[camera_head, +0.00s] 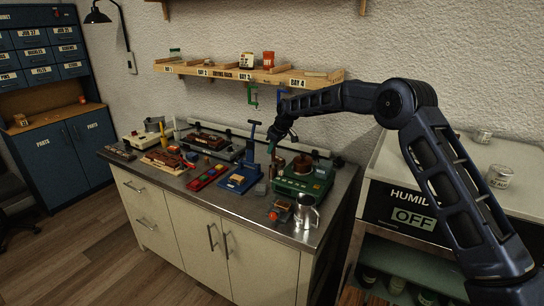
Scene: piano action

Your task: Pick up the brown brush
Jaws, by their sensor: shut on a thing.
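My gripper (274,141) reaches in from the right and hangs above the back of the steel-topped workbench (250,217), between the blue press-like stand and the green machine. It is shut on a thin thing, which I take to be the brown brush (272,150). The brush is small and partly hidden by the fingers, so its shape and tilt are hard to make out. It looks to be at or just above the clutter, and I cannot tell whether it touches anything.
A blue stand (240,179) and a green machine (301,180) stand close on either side. A metal jug (306,212) is at the front right. A red tray (208,179) lies further left. A wooden shelf (212,73) runs along the wall above. The bench's front strip is mostly clear.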

